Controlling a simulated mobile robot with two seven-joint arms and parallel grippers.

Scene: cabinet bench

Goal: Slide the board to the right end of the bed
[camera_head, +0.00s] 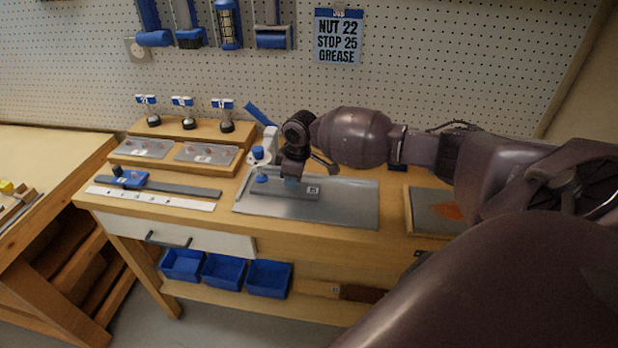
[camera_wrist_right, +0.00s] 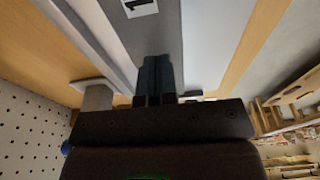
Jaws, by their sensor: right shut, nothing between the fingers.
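The board is a dark grey flat strip (camera_head: 275,193) with a small white label at its right end. It lies on the left part of the bed, a light grey metal plate (camera_head: 350,208) on the bench. The bed's right part is bare. My right gripper (camera_head: 291,181) points down at the board, its fingers shut and empty. In the right wrist view the board (camera_wrist_right: 150,38) and its label run out beyond the shut fingertips (camera_wrist_right: 154,72). I cannot tell whether the fingertips touch the board. My left gripper is not in view.
A wooden-framed tray (camera_head: 409,212) is right of the bed. A ruler (camera_head: 150,198) and a blue-headed tool (camera_head: 131,179) lie left. Blue bins (camera_head: 223,272) sit below. My right arm hides the bench's back right.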

